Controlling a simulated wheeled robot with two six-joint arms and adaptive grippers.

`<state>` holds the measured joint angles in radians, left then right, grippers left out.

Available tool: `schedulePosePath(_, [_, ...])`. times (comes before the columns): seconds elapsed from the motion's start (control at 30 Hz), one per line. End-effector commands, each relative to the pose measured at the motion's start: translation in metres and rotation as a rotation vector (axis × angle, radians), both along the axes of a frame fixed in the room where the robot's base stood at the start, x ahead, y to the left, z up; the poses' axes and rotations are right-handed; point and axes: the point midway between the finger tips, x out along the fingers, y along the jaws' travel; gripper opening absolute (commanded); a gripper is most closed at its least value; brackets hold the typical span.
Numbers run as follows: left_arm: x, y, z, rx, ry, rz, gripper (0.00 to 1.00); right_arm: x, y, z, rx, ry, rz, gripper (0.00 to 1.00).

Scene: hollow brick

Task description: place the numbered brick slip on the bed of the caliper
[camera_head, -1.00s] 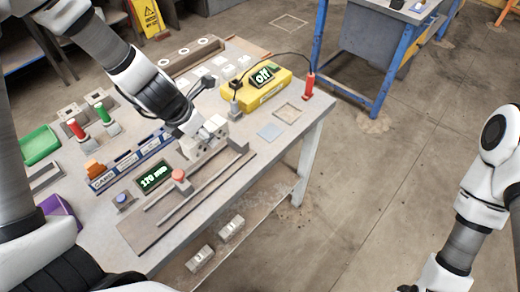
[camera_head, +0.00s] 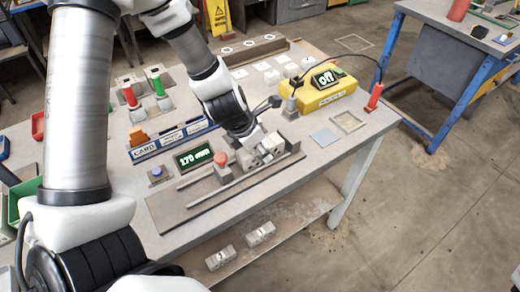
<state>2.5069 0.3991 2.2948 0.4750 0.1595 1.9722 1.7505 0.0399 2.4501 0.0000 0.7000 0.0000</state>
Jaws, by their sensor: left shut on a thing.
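The caliper (camera_head: 170,212) is a long dark base with rails along the front of the workbench, a red knob (camera_head: 221,159) and an upright end block (camera_head: 293,142). A green-lit display (camera_head: 193,158) behind it reads 170 mm. My left gripper (camera_head: 262,143) is shut on a pale grey block with dark holes (camera_head: 267,153), taken as the brick slip. It is low at the caliper bed, between knob and end block. I cannot tell whether it touches the bed, and its number is not readable. My right gripper is out of view.
A yellow box (camera_head: 328,92) reading "off" stands at the back right, cabled to a red probe (camera_head: 375,95). A card rack (camera_head: 170,140) and blue button (camera_head: 156,172) lie to the left. Two grey blocks (camera_head: 220,258) (camera_head: 261,235) sit on the lower shelf.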

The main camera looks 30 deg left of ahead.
Motion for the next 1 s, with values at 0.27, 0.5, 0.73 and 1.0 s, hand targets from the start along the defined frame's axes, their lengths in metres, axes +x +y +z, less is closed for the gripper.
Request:
schedulePosePath(0.27, [0.0, 0.0, 0.0, 0.0, 0.0, 0.0, 0.66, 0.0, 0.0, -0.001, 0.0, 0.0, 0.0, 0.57])
schedulePosePath(0.5, [-0.001, 0.001, 0.012, -0.001, 0.0, 0.003, 0.66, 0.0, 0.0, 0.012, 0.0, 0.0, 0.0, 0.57])
schedulePosePath(0.73, [-0.019, 0.008, 0.066, -0.005, 0.0, 0.004, 0.66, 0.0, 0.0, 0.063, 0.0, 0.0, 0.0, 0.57])
schedulePosePath(1.0, [-0.04, 0.016, 0.112, -0.004, -0.001, 0.002, 0.66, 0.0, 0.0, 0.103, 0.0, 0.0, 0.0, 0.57])
